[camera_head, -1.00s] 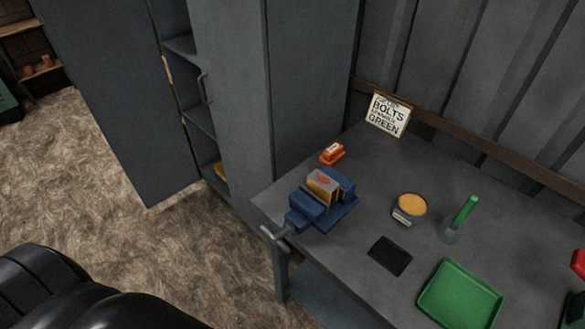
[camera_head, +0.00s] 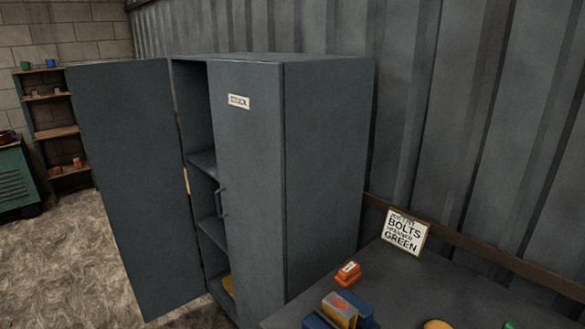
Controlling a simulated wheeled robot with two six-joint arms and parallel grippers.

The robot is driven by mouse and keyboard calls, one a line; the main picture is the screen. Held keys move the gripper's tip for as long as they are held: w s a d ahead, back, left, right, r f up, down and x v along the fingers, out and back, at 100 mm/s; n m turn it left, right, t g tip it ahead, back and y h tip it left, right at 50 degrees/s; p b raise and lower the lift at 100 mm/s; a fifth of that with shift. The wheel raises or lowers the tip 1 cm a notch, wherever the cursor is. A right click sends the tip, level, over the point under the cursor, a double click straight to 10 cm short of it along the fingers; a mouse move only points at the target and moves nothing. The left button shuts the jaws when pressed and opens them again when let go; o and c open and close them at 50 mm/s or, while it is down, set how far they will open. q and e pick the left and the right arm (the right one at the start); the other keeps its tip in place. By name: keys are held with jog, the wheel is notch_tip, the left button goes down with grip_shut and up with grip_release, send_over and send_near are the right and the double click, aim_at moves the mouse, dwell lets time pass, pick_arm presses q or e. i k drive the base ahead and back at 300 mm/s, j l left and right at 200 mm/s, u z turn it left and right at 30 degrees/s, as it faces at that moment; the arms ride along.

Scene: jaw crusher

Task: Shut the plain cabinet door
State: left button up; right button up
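A tall grey cabinet (camera_head: 325,160) stands against the corrugated wall. Its left door (camera_head: 135,185) is plain, with no label on the face I see, and is swung wide open to the left. Its right door (camera_head: 250,200) is shut and carries a white label reading "STOCK" and a handle. Shelves (camera_head: 211,232) show in the gap between the doors, with something yellow at the bottom. Neither of my grippers is in view.
A workbench (camera_head: 440,285) stands at the lower right, with an orange item (camera_head: 348,273), a blue vise (camera_head: 358,305) and a sign about bolts (camera_head: 405,232). A wooden shelf (camera_head: 55,133) and a green cabinet (camera_head: 15,180) stand at the far left. Bare floor (camera_head: 75,265) lies left of the open door.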

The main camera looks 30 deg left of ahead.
aim_at(126, 111)
jog(key=j+z, duration=0.1)
jog(key=j, duration=0.95)
jog(key=k+j+z, duration=0.1)
jog(key=j, duration=0.95)
jog(key=j+z, duration=0.15)
jog(key=j, duration=0.7)
jog(key=j+z, duration=0.15)
jog(key=j, duration=0.7)
jog(key=k+j+z, duration=0.15)
jog(key=j, duration=0.7)
jog(key=j+z, duration=0.15)
jog(key=j, duration=0.7)
jog(key=j+z, duration=0.15)
jog(key=j, duration=0.7)
jog(key=k+j+z, duration=0.15)
jog(key=j, duration=0.7)
